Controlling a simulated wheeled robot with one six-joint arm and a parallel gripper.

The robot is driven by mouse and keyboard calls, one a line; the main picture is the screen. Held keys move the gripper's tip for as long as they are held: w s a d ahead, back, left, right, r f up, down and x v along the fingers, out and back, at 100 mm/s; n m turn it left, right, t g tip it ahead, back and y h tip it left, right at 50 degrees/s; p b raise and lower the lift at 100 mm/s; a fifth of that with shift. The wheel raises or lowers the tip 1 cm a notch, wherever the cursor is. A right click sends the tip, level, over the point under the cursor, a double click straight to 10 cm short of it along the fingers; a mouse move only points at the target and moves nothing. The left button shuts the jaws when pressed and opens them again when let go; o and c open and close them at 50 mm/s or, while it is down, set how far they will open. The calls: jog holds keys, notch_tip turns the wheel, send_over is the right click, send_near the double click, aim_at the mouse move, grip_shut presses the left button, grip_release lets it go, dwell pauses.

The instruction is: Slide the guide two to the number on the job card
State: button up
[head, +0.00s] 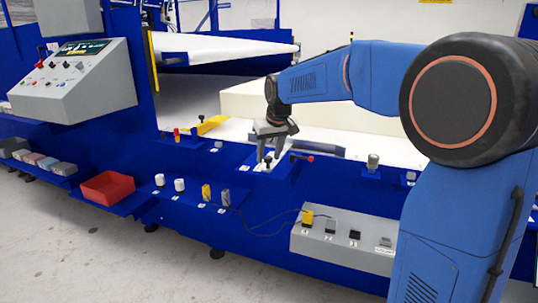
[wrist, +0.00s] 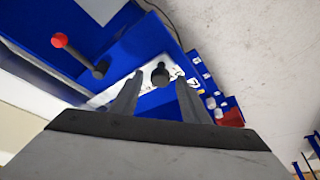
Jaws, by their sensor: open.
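My gripper (head: 268,158) points down over the blue front ledge of the machine, its two fingers apart and empty. In the wrist view the gripper (wrist: 159,78) has a dark round knob (wrist: 160,72) between its fingertips; I cannot tell whether they touch it. A white scale strip (wrist: 174,73) with small dark marks lies by the knob. In the head view the white plate (head: 264,167) shows under the fingers. I cannot read which guide this is. No readable job card number shows.
A large cream foam block (head: 330,108) lies behind. A red tray (head: 107,187), a grey switch box (head: 345,238) and a control console (head: 75,80) are around.

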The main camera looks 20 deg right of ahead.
grip_shut()
jog(key=w+d, duration=0.4)
jog(key=w, duration=0.1)
jog(key=w+d, duration=0.2)
jog(key=w, duration=0.1)
jog(key=shift+w, duration=0.1)
grip_release()
jog(key=v, duration=1.7)
jog(key=shift+r, duration=0.2)
